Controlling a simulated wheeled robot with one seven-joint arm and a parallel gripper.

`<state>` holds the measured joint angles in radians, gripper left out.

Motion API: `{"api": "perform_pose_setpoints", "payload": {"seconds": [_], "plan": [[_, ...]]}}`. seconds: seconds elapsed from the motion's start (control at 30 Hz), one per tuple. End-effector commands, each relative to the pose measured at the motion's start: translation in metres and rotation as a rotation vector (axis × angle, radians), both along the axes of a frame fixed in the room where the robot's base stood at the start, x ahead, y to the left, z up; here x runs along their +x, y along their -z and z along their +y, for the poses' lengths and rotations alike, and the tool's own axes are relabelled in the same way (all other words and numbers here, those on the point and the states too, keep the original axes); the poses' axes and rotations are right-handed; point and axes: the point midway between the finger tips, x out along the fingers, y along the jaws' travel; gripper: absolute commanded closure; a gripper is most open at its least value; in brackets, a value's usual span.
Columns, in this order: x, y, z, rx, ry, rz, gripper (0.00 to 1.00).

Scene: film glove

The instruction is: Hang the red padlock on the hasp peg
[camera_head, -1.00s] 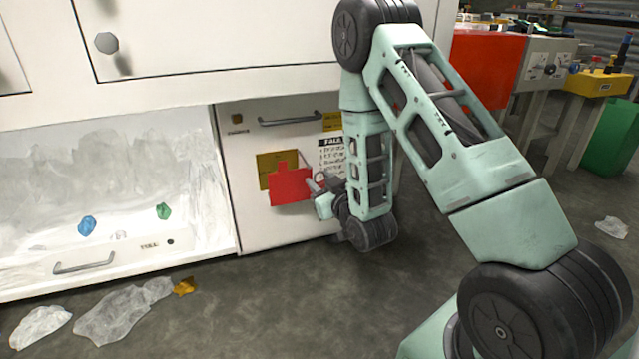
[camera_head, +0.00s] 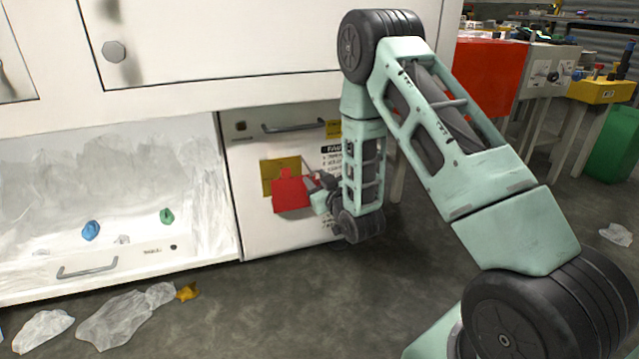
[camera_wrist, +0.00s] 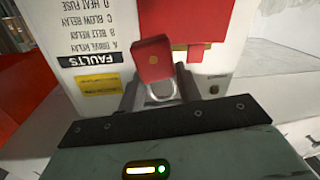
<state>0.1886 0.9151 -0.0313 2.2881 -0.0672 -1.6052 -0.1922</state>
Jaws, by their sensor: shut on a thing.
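In the head view, my gripper (camera_head: 322,188) is in front of the white cabinet panel (camera_head: 255,220), at the right edge of a notched red plate (camera_head: 292,197). The padlock is hard to separate from the red plate there. I cannot clearly make out the hasp peg in either view.
A yellow plate (camera_head: 270,178) lies behind the red plate. A faults label (camera_head: 332,151) and a bar handle (camera_head: 293,126) are on the panel. The white counter (camera_head: 220,90) overhangs above. An open white bay (camera_head: 110,190) is at left, with plastic scraps (camera_head: 120,318) on the floor.

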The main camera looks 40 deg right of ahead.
Motion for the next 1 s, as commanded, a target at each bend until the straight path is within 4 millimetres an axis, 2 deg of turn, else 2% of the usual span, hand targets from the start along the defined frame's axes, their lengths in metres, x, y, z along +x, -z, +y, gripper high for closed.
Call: {"api": "perform_pose_setpoints", "payload": {"seconds": [0.5, 1.0], "plan": [[0.029, 0.002, -0.008, 0.000, 0.000, -0.001, 0.91], [0.040, 0.010, -0.011, 0.000, 0.000, 0.001, 0.91]]}}
